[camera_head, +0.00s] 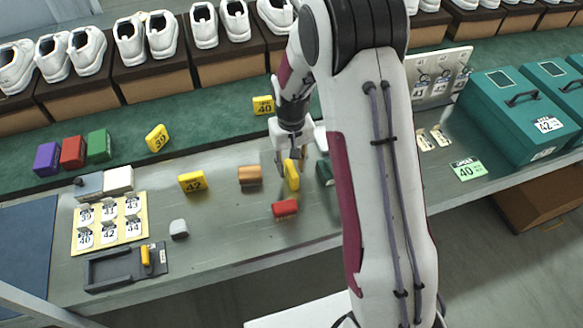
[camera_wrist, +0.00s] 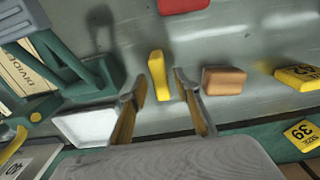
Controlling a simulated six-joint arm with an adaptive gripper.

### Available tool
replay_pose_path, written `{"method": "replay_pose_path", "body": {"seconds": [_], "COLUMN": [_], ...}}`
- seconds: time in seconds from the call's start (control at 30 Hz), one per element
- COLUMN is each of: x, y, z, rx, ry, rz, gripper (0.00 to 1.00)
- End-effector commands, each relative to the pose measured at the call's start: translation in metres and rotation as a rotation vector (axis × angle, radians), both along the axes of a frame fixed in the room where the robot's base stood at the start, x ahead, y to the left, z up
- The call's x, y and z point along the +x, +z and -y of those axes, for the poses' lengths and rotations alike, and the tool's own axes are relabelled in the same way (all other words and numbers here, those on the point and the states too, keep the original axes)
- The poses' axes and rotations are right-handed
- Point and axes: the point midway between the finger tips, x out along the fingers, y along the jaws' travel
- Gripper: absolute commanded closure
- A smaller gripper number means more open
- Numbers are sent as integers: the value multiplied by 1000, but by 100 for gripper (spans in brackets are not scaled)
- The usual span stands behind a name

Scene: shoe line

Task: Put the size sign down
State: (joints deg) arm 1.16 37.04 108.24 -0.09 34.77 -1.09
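A narrow yellow size sign (camera_head: 291,176) stands on the grey bench right below my gripper (camera_head: 291,160). No number shows on the side I see. In the wrist view the yellow sign (camera_wrist: 159,75) is between and just beyond my two fingertips (camera_wrist: 159,88), with a gap on each side. My gripper is open and holds nothing. Other yellow signs are a 42 (camera_head: 192,181) on the bench, a 39 (camera_head: 157,138) at the bench's back edge, and a 40 (camera_head: 263,105) on the green strip.
Close by are an orange-brown block (camera_head: 250,175), a red block (camera_head: 285,207) and a dark green piece (camera_head: 325,173). A number-tag board (camera_head: 75,244) and dark tray (camera_head: 100,283) lie left. Green boxes (camera_head: 498,125) stand right; white shoes on boxes line the back. Front-middle bench is fairly clear.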

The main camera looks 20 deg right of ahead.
Motion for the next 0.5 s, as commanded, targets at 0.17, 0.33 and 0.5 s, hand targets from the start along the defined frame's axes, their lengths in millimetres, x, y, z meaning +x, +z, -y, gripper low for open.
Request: {"method": "replay_pose_path", "body": {"seconds": [0.17,0.33,0.5], "x": [1,0,1], "y": [23,46,72], "z": [0,0,0], "rx": [0,0,0], "ry": [0,0,0], "rz": [4,3,4], "gripper": [68,68,68]}}
